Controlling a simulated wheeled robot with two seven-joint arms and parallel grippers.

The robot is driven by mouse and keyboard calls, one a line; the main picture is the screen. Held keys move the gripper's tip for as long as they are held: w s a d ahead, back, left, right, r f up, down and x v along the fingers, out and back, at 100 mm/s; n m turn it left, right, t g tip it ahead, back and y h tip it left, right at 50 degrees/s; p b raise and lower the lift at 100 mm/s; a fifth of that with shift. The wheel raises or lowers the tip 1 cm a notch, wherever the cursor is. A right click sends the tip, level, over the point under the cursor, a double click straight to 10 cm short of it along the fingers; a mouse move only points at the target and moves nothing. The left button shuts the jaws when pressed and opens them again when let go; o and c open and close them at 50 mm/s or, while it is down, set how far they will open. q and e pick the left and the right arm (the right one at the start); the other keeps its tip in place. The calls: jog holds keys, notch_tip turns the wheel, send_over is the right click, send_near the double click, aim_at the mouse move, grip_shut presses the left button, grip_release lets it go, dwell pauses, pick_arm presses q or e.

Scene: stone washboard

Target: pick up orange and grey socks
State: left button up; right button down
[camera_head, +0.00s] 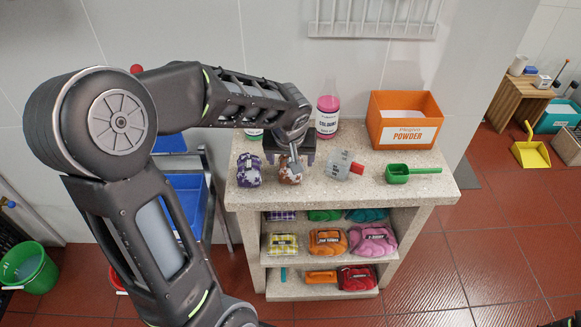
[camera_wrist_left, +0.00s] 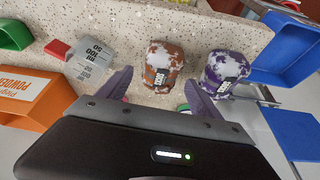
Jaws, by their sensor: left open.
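The orange-brown and whitish-grey rolled socks (camera_head: 287,175) sit on the stone counter top (camera_head: 325,192), partly hidden by my left gripper (camera_head: 294,160) in the head view. In the left wrist view the socks (camera_wrist_left: 161,66) stand just beyond and between the two fingertips of my open left gripper (camera_wrist_left: 158,78). No contact between fingers and socks shows. Purple and white rolled socks (camera_head: 249,170) stand beside them on the left in the head view, and show on the right in the left wrist view (camera_wrist_left: 226,70).
A clear measuring cup (camera_head: 336,165), a green scoop (camera_head: 400,174), an orange powder box (camera_head: 405,120) and a pink bottle (camera_head: 327,115) stand on the counter. Shelves below hold several folded bundles, including an orange one (camera_head: 328,241). A blue bin (camera_head: 188,200) is at the left.

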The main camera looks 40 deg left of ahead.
pick_arm(q)
jog(key=x, duration=0.5)
jog(key=shift+a+p, duration=0.15)
jog(key=shift+p, duration=0.15)
jog(key=shift+s, duration=0.1)
jog(key=c, duration=1.6)
jog(key=shift+o, duration=0.2)
jog(key=shift+r, duration=0.1)
notch_tip(320, 180, up, 10)
jog(key=shift+f, duration=0.1)
